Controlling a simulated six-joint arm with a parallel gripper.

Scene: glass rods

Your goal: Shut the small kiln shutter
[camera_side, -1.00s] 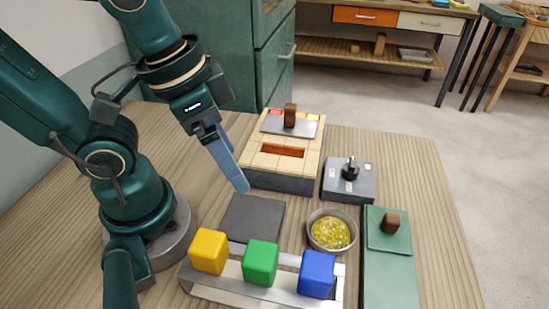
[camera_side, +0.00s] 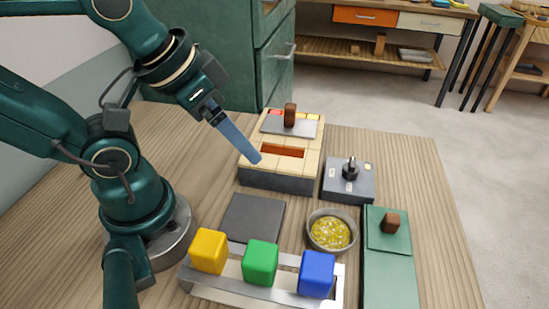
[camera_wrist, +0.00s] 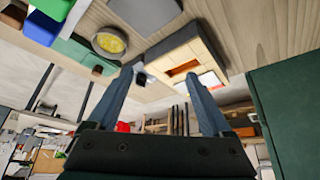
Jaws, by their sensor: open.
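The kiln (camera_side: 259,174) is a tan brick block on a dark base, at the back middle of the table. Its top slot (camera_side: 283,151) is uncovered and shows red-brown inside. The shutter (camera_side: 275,123) is a grey metal plate with an upright brown handle (camera_side: 290,115), lying behind the slot at the kiln's far end. My gripper (camera_side: 257,160) is in front of the kiln's left edge in the side view, and I cannot tell whether it touches. In the wrist view its two blue-grey fingers (camera_wrist: 165,95) stand wide apart with nothing between them; the kiln (camera_wrist: 183,63) shows beyond them.
A grey box with a black knob (camera_side: 349,178) stands right of the kiln. A bowl of yellow bits (camera_side: 331,245), a dark flat pad (camera_side: 252,217) and a rack (camera_side: 230,286) with coloured blocks are nearer. A green case (camera_side: 388,268) lies at right.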

